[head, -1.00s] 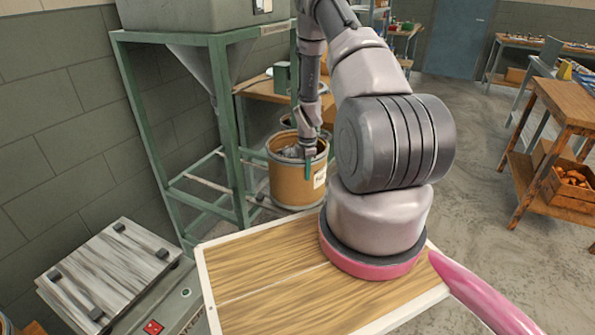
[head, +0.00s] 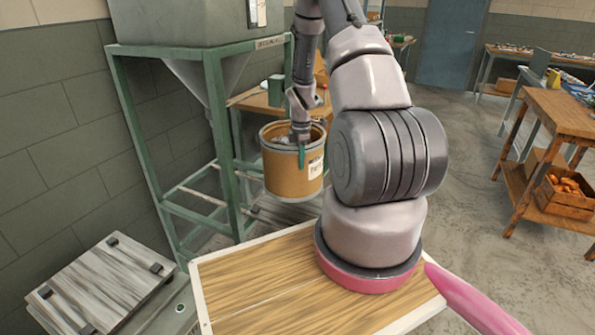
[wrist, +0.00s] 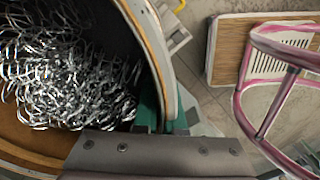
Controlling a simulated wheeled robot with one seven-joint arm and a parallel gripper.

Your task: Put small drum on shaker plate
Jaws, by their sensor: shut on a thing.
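The small drum (head: 285,178) is a brown cylinder with a pale rim and a white label, in the middle of the head view. It is upright and appears raised off the floor. My gripper (head: 302,156) has its teal fingers shut on the drum's near rim. In the wrist view the gripper (wrist: 150,112) clasps the wall of the drum (wrist: 150,32), which holds shiny metal coils (wrist: 70,85). The shaker plate (head: 100,283) is a grey streaked slab with black corner clamps, at the lower left, well apart from the drum.
A green hopper stand (head: 222,150) rises just left of the drum, with its legs close by. A wooden table (head: 262,100) stands behind. A workbench (head: 560,115) with a crate (head: 566,195) is at the right. Open floor lies between.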

